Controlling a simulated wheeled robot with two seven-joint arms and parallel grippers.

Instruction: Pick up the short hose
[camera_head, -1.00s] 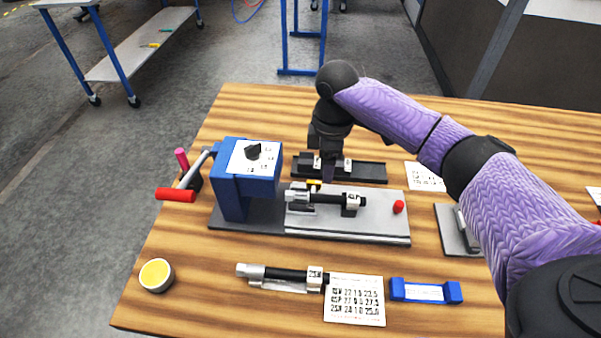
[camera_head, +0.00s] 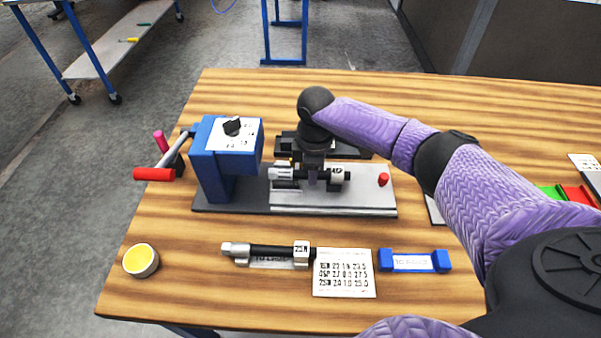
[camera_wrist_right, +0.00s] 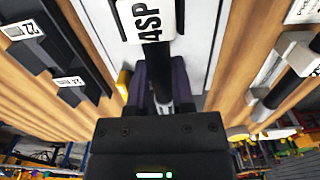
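A short black hose (camera_head: 325,175) with metal ends and a white 4SP tag lies along the grey bed of the blue machine (camera_head: 226,165). It also shows in the right wrist view (camera_wrist_right: 155,60). My right gripper (camera_head: 313,182) reaches down over its middle. In the right wrist view the two fingers of that gripper (camera_wrist_right: 160,85) stand on either side of the hose, very close to it. Whether they press on it cannot be told. A second black hose (camera_head: 272,251), tagged 2SN, lies near the table front. My left gripper is out of view.
The machine has a red-handled crank (camera_head: 154,174) at left, and a red knob (camera_head: 383,179) stands on its bed. A dark rack (camera_head: 350,154) is behind. A yellow-filled cup (camera_head: 141,260), a number card (camera_head: 344,272) and a blue holder (camera_head: 414,261) lie in front.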

